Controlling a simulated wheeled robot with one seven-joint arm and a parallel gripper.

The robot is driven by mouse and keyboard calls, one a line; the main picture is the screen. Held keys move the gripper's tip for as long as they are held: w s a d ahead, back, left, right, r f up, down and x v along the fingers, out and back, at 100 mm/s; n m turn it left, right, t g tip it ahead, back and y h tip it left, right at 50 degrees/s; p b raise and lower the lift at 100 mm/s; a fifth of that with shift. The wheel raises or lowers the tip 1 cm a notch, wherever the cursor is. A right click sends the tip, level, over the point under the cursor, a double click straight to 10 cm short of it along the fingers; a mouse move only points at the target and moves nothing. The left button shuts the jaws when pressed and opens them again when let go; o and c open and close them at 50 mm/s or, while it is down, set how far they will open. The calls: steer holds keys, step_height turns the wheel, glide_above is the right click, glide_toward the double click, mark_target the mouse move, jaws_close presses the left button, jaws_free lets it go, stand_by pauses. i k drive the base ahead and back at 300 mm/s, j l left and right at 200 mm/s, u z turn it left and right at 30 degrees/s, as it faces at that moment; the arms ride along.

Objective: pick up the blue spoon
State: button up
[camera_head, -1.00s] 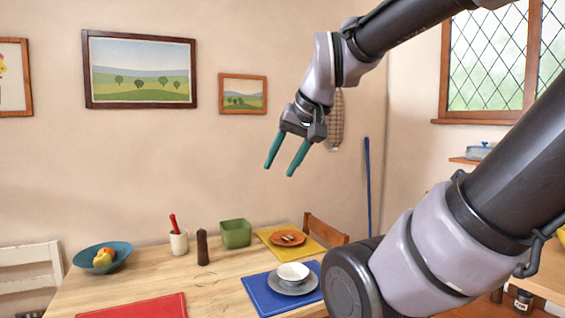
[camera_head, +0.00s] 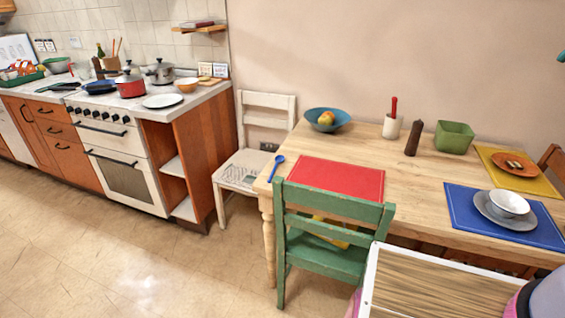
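The blue spoon (camera_head: 276,166) lies on the wooden table (camera_head: 412,165) near its left end, just left of the red placemat (camera_head: 339,178). Its bowl points to the back and its handle to the front. My gripper (camera_head: 562,57) shows only as a small teal fingertip at the right picture edge, high up and far right of the spoon. The rest of it is out of the picture, so its opening cannot be seen.
A green chair (camera_head: 333,228) stands at the table's front, its back near the spoon. A white chair (camera_head: 252,150) stands left of the table. A blue bowl with fruit (camera_head: 341,117) is behind the red mat. Open floor (camera_head: 150,262) lies left.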

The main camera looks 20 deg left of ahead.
mark_target(279, 158)
steer(key=i+j, duration=0.1)
steer(key=j, duration=0.35)
steer(key=i+j, duration=0.15)
steer(key=j, duration=0.3)
steer(key=i+j, duration=0.1)
steer(key=j, duration=0.3)
steer(key=i+j, duration=0.1)
steer(key=j, duration=0.35)
steer(key=i+j, duration=0.15)
steer(key=j, duration=0.3)
steer(key=u, duration=0.05)
